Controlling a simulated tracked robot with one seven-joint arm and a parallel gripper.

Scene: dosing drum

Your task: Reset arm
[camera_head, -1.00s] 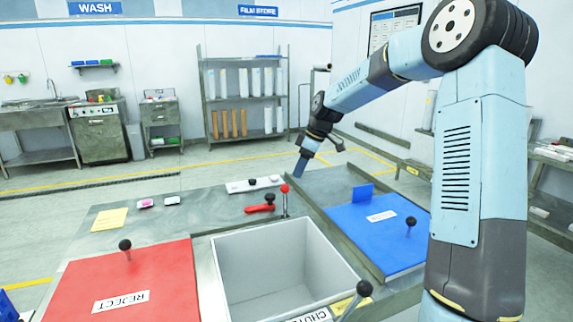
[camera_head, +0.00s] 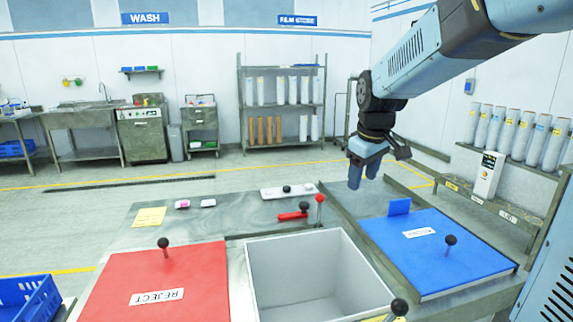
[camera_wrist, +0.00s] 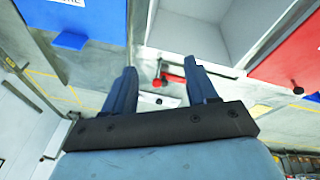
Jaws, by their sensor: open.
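My gripper (camera_head: 364,172) hangs in the air above the back of the table, just behind the blue lid (camera_head: 440,255), with its fingers pointing down. In the wrist view my gripper (camera_wrist: 162,85) shows two blue fingers spread apart with nothing between them. A red lever (camera_wrist: 173,78) appears beyond the fingers there. In the head view the red lever (camera_head: 293,215) lies flat on the table left of my gripper, beside an upright red-knobbed stick (camera_head: 319,208).
A red lid (camera_head: 160,285) marked REJECT is at front left, and an open grey bin (camera_head: 310,275) stands between the lids. A yellow note (camera_head: 149,217) and a white panel (camera_head: 288,192) lie at the back. A blue crate (camera_head: 28,300) is at lower left.

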